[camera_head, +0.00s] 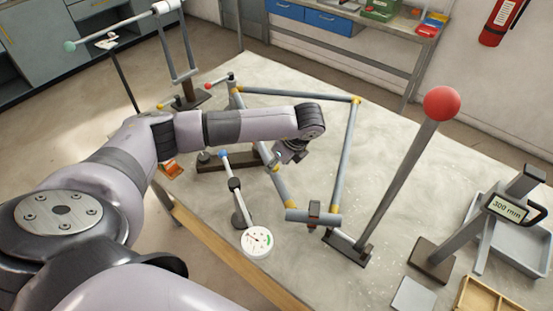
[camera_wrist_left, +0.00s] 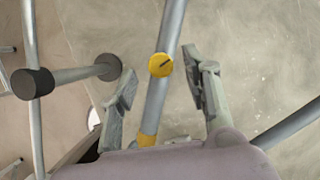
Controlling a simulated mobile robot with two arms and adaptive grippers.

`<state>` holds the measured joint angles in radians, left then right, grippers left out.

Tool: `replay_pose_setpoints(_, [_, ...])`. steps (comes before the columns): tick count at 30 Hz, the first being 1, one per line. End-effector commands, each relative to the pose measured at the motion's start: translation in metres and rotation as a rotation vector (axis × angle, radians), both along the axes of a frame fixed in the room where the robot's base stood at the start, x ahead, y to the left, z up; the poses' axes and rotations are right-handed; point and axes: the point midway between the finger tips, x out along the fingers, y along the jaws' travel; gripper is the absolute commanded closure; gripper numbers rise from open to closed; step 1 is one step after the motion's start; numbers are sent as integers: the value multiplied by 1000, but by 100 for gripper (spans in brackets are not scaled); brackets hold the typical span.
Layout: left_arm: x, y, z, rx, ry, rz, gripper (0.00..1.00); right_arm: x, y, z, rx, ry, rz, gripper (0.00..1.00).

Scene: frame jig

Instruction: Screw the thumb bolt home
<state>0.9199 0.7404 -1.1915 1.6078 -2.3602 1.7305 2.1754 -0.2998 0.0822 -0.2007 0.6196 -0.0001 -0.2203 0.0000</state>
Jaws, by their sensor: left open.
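A yellow round head with a dark slot, which looks like the thumb bolt (camera_wrist_left: 160,65), sits on a grey tube of the frame (camera_wrist_left: 170,25) in the left wrist view. My left gripper (camera_wrist_left: 158,72) is open, one finger on each side of the tube, with the yellow head between the fingertips. I see no clear contact. A yellow collar (camera_wrist_left: 147,140) is lower on the tube. My right gripper is not in view.
A dial gauge (camera_head: 257,241) and a blue-tipped rod (camera_head: 223,154) stand close to my left gripper. A red-ball post (camera_head: 400,180) rises right of the frame. A display stand reading 300 mm (camera_head: 509,208) and a grey tray (camera_head: 480,255) are farther right.

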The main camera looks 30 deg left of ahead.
Motion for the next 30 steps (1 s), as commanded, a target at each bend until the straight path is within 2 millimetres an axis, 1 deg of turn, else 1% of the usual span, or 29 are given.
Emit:
replay_pose_setpoints(1, [0, 2, -3, -1, 1, 0, 56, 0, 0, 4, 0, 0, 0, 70])
replay_pose_setpoints(6, [1, 5, -14, 0, 1, -2, 56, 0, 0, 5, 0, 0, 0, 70])
replay_pose_setpoints(14, [1, 5, -15, 0, 0, -2, 56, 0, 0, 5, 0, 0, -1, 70])
replay_pose_setpoints(30, [1, 5, -14, -1, -1, -2, 92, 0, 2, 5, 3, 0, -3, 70])
